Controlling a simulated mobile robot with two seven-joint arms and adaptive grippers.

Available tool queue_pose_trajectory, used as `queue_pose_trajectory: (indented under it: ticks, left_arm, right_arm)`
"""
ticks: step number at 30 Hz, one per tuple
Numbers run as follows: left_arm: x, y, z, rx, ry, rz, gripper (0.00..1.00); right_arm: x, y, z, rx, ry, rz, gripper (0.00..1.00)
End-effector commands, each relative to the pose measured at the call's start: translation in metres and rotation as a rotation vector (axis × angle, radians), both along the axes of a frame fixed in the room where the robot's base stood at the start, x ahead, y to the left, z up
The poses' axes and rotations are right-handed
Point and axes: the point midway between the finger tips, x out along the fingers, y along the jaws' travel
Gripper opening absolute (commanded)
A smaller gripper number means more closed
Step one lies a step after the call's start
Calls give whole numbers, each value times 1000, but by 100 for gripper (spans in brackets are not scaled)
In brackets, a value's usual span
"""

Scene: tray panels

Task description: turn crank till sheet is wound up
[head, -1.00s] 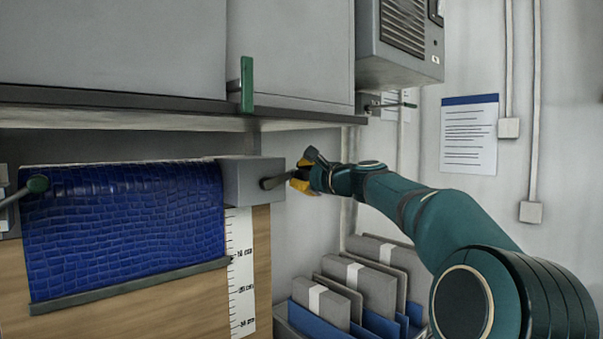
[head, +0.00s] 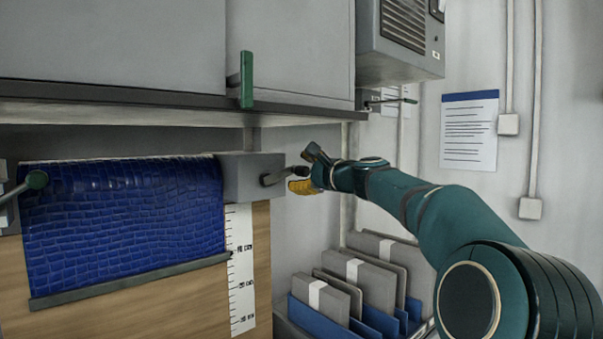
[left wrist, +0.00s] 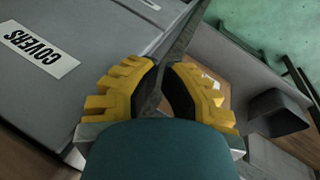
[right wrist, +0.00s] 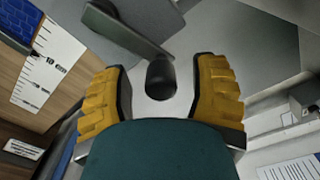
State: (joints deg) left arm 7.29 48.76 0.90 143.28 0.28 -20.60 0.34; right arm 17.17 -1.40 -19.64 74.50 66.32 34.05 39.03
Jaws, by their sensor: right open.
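The blue crocodile-patterned sheet (head: 125,220) hangs at the left, with a grey bar (head: 130,281) along its lower edge. A grey housing (head: 250,178) stands at its upper right end, with a crank (head: 276,178) on its right side. My right gripper (head: 306,172) is open at the crank's outer end. In the right wrist view the dark crank knob (right wrist: 161,76) lies between the open yellow fingers, with a gap on each side. My left gripper (left wrist: 162,88) shows only in its wrist view; its fingers are close together with a dark strip between or behind them.
A ruler strip (head: 241,290) runs down the board right of the sheet. A grey shelf edge (head: 150,105) with a green handle (head: 246,80) is above. A bin of grey folders (head: 360,290) stands below my right arm. A covers label (left wrist: 38,50) shows in the left wrist view.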

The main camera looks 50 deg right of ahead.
Motion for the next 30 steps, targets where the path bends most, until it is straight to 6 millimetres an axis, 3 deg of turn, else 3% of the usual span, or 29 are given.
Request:
queue_pose_trajectory:
  ticks: [15,21,30]
  left_arm:
    - [0,0,0,0,0,0,0]
    - [0,0,0,0,0,0,0]
    - [0,0,0,0,0,0,0]
  right_arm:
    - [-93,10,1,0,-1,-1,59]
    - [-111,12,1,0,1,-1,59]
    - [-114,12,0,0,1,0,59]
